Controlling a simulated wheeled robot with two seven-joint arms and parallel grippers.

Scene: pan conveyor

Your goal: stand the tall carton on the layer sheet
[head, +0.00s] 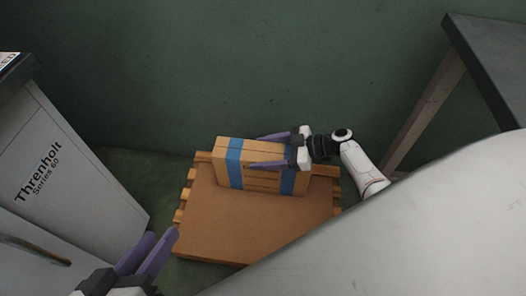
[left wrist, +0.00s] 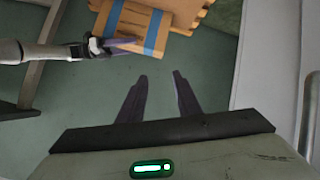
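The tall carton (head: 262,180) is tan with blue bands and rests along its long side at the back of the brown layer sheet (head: 225,228). Its underside contact is not fully visible. My right gripper (head: 262,153) reaches in from the right, with one purple finger at the carton's back and one across its front; it looks shut on the carton. The carton also shows in the left wrist view (left wrist: 139,15), partly hidden by the right gripper. My left gripper (head: 148,247) is open and empty, low at the left, apart from the sheet; its spread fingers show in its wrist view (left wrist: 161,80).
The sheet lies on a wooden pallet (head: 180,215). A grey cabinet (head: 60,170) stands at the left and a dark-topped table (head: 490,60) at the right. A green wall is close behind the pallet. The sheet's front part is clear.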

